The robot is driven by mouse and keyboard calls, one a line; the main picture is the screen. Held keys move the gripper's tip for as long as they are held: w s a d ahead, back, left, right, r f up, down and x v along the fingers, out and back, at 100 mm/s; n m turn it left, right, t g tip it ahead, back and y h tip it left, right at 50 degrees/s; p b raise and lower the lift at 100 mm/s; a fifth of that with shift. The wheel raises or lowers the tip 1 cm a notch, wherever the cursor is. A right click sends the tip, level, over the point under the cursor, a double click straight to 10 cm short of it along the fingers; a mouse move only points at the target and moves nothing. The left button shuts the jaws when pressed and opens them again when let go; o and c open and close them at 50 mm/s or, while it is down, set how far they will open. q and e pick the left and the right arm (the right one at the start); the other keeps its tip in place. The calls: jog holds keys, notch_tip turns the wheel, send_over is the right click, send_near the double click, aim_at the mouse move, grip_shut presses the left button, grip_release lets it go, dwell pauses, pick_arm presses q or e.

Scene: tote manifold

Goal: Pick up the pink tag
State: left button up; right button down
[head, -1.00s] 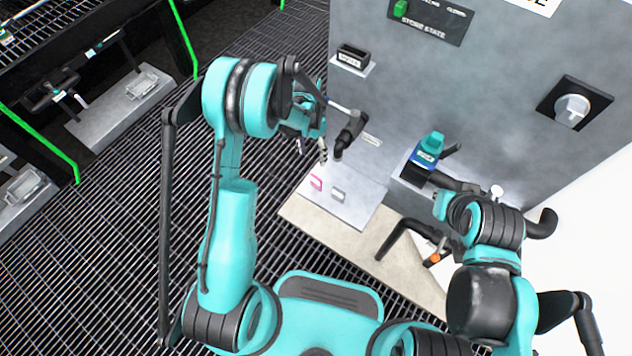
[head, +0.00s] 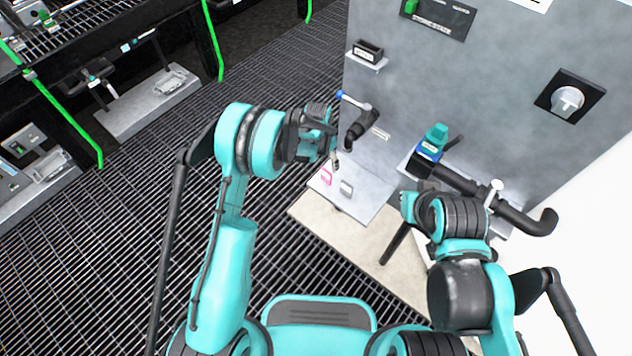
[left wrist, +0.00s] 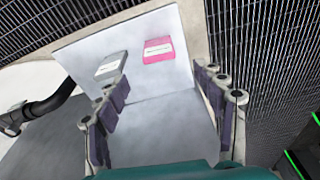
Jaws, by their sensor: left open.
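The pink tag (head: 326,177) lies flat on a light grey shelf plate (head: 368,207) low in front of the grey cabinet. In the left wrist view the pink tag (left wrist: 158,49) lies ahead of the fingers, with a grey tag (left wrist: 111,65) to its left. The grey tag also shows in the head view (head: 346,187). My left gripper (head: 335,160) is above and behind the pink tag in the head view. Its fingers (left wrist: 165,110) are open with nothing between them. My right arm is at the right; its gripper's fingers cannot be made out.
The grey cabinet (head: 450,90) rises behind the plate. A black pipe with a blue-ended handle (head: 360,122) juts out close to my left gripper. A teal-and-blue valve (head: 432,145) and a black pipe (head: 520,220) stand farther right. Grated floor (head: 150,190) is clear at left.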

aim_at(326, 170)
pick_arm(q)
jog(key=shift+w+d+f+b, duration=0.1)
jog(key=shift+f+b, duration=0.1)
jog(key=shift+f, duration=0.4)
jog(key=shift+w+f+b, duration=0.1)
jog(key=shift+f+b, duration=0.05)
jog(key=shift+f, duration=0.4)
notch_tip(326, 170, down, 5)
jog(key=shift+d+r+b, duration=0.15)
jog(key=shift+b, duration=1.1)
jog(key=shift+r, duration=0.1)
jog(key=shift+c, duration=0.3)
jog(key=c, duration=1.2)
jog(key=shift+r, duration=0.15)
notch_tip(326, 170, up, 28)
jog(key=p, duration=0.9)
jog(key=shift+p, duration=0.35)
